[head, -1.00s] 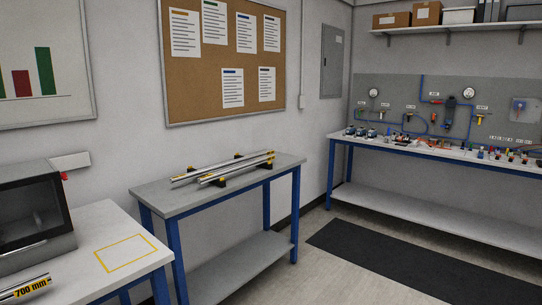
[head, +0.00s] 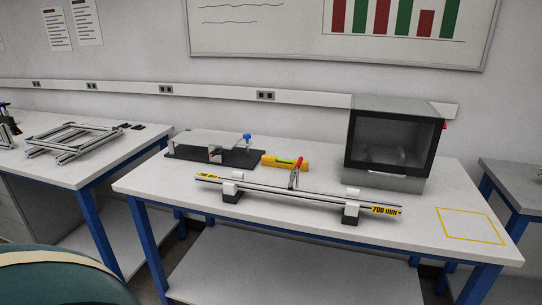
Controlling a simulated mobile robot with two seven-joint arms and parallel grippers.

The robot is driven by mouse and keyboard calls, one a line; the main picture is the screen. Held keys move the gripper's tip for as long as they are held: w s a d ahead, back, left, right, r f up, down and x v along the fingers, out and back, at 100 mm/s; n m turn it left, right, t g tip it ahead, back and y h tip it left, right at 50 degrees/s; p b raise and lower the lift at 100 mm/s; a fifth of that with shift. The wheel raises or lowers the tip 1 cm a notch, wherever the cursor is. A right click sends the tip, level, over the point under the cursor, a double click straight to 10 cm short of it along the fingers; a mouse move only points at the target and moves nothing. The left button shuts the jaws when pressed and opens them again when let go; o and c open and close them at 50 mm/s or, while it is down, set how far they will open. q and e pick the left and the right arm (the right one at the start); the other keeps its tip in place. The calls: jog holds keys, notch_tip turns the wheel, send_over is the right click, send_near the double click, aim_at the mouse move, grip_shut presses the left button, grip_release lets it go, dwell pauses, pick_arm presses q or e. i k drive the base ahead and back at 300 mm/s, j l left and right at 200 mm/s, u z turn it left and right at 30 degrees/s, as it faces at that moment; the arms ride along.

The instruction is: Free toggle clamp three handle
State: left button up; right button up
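I cannot make out a toggle clamp marked three. A small upright tool with a red handle (head: 298,164) stands at the middle of the white bench, partly in front of a yellow level (head: 282,162); it may be a clamp. A dark-based fixture (head: 242,158) with a grey plate and a blue knob (head: 247,139) lies at the left of the bench. It has a small red part near its front, too small to identify. Neither of my grippers is in the head view.
A long bar marked 700 mm (head: 310,196) rests on two supports along the bench front. A dark-windowed box (head: 394,145) stands at the back right. A yellow outlined square (head: 470,223) is bare. A left bench (head: 110,165) holds metal frames. A teal rounded object (head: 65,278) fills the lower left.

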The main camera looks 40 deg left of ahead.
aim_at(300, 160)
jog(key=i+j+u, duration=0.2)
jog(key=j, duration=0.15)
jog(key=i+j+u, duration=0.1)
jog(key=j+u, duration=0.15)
jog(key=i+j+u, duration=0.2)
jog(key=j, duration=0.15)
jog(key=j+z, duration=0.1)
jog(key=z, duration=0.9)
jog(key=j+z, duration=0.4)
jog(key=k+j+z, duration=0.1)
jog(key=z, duration=0.3)
jog(key=k+j+z, duration=0.15)
jog(key=j+z, duration=0.2)
